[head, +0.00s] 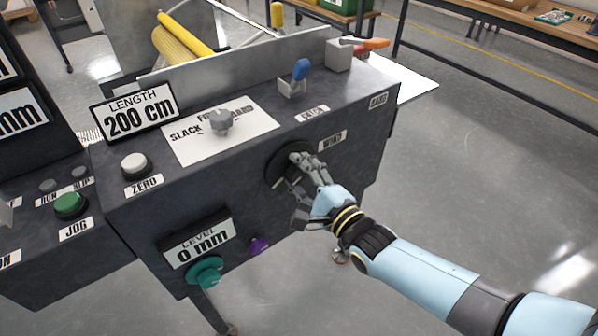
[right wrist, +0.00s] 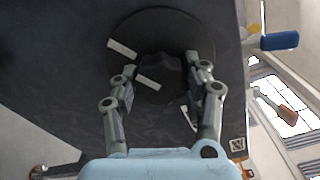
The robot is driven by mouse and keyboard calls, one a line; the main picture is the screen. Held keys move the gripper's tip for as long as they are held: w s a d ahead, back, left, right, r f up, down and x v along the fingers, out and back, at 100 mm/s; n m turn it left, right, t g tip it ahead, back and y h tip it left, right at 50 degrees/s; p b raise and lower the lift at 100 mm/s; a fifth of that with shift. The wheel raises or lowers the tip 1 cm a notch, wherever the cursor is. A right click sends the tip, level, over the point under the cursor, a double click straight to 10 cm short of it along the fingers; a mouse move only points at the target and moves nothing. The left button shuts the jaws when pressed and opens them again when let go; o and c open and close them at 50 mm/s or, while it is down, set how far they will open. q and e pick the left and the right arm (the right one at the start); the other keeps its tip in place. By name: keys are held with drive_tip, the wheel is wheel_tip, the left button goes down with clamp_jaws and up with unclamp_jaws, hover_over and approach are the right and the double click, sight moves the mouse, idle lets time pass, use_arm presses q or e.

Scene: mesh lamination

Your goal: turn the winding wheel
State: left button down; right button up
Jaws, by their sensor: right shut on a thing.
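The winding wheel (head: 284,163) is a dark round wheel on the front face of the dark machine, beside the WIND label. In the right wrist view the wheel (right wrist: 150,30) shows as a dark disc with a central knob (right wrist: 161,78) and pale marks. My right gripper (head: 298,170) reaches it from the lower right and covers part of it. In the right wrist view its two fingers (right wrist: 160,75) stand on either side of the knob, shut on it. My left gripper is in neither view.
The machine (head: 230,190) carries a blue-handled catch lever (head: 300,70), a grey selector knob (head: 220,122), a white ZERO button (head: 135,165), a green JOG button (head: 69,205), a teal knob (head: 205,271) and a purple knob (head: 259,246). Open floor (head: 500,180) lies to the right.

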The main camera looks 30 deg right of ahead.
drive_tip(key=shift+s+f, duration=0.1)
drive_tip(key=shift+f, duration=0.05)
drive_tip(key=o, duration=1.2)
drive_tip(key=s, duration=1.2)
drive_tip(key=shift+d, duration=0.15)
